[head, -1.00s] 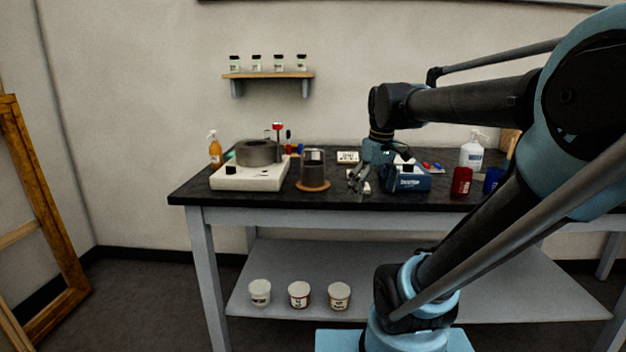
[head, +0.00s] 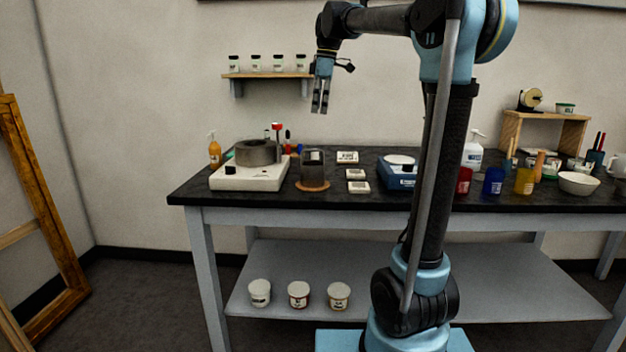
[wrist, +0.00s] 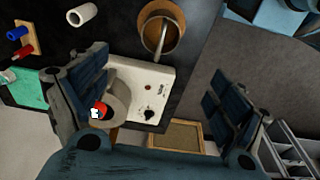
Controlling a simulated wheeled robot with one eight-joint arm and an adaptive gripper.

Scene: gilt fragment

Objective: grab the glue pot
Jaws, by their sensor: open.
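The likely glue pot (head: 313,161) is a dark, upright cylinder on a round cork mat (head: 313,186), right of the white hot plate. In the wrist view this pot (wrist: 152,37) shows from above near the top edge, with a brown rim area around it. My gripper (head: 319,111) is open and empty, pointing down high above the bench, over the back of the pot's area. In the wrist view the fingers of my gripper (wrist: 160,72) are spread wide, with the hot plate below between them.
The white hot plate (head: 248,182) bears a grey ring-shaped vessel (head: 256,152), with a red-topped upright (head: 277,128) beside it. A wall shelf (head: 268,75) with jars is behind my gripper.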

